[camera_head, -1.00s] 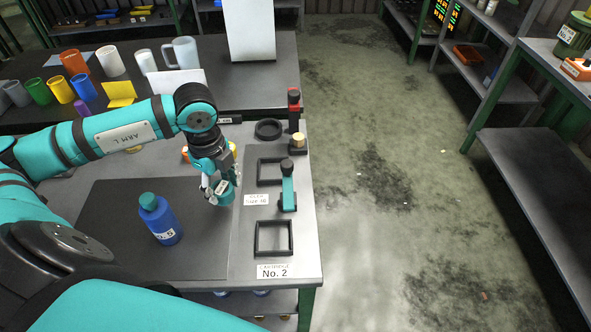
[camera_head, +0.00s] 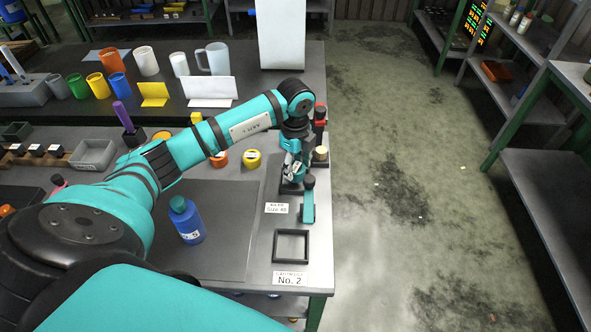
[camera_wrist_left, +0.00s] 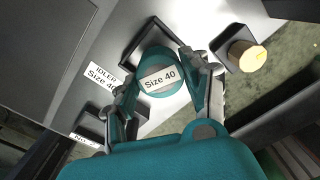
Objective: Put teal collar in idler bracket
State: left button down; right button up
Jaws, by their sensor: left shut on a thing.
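The teal collar (camera_wrist_left: 160,84), labelled "Size 40", is between the two fingers of my left gripper (camera_head: 292,170), which is shut on it. The left wrist view shows the fingers on either side of the collar. The idler bracket, a black square frame (camera_wrist_left: 128,52), lies right under the collar. Its far corner shows, and the rest is hidden by the collar and fingers. In the head view the gripper covers most of the bracket (camera_head: 288,190). I cannot tell whether the collar is inside the frame or just above it. My right gripper is not in view.
An "IDLER Size 40" card (camera_head: 277,208) lies beside the bracket. A teal clamp with a black knob (camera_head: 308,203) stands close in front, and a red-and-black post (camera_head: 319,122) behind. An empty square frame (camera_head: 291,246) and a blue bottle (camera_head: 187,221) are nearer.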

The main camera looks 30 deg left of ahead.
aim_at(296, 168)
pick_arm(q)
notch_tip(296, 168, down, 3)
jog(key=shift+p, duration=0.55)
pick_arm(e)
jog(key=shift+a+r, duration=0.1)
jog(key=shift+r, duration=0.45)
pick_arm(q)
jog(key=shift+f, duration=0.1)
jog(key=c, duration=1.1)
grip_release()
jog(key=shift+f, duration=0.1)
jog(key=o, duration=0.5)
jog(key=shift+s, duration=0.1)
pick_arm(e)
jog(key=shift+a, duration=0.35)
pick_arm(q)
jog(key=shift+r, duration=0.6)
notch_tip(296, 168, up, 11)
jog(key=b, duration=0.3)
jog(key=shift+r, duration=0.1)
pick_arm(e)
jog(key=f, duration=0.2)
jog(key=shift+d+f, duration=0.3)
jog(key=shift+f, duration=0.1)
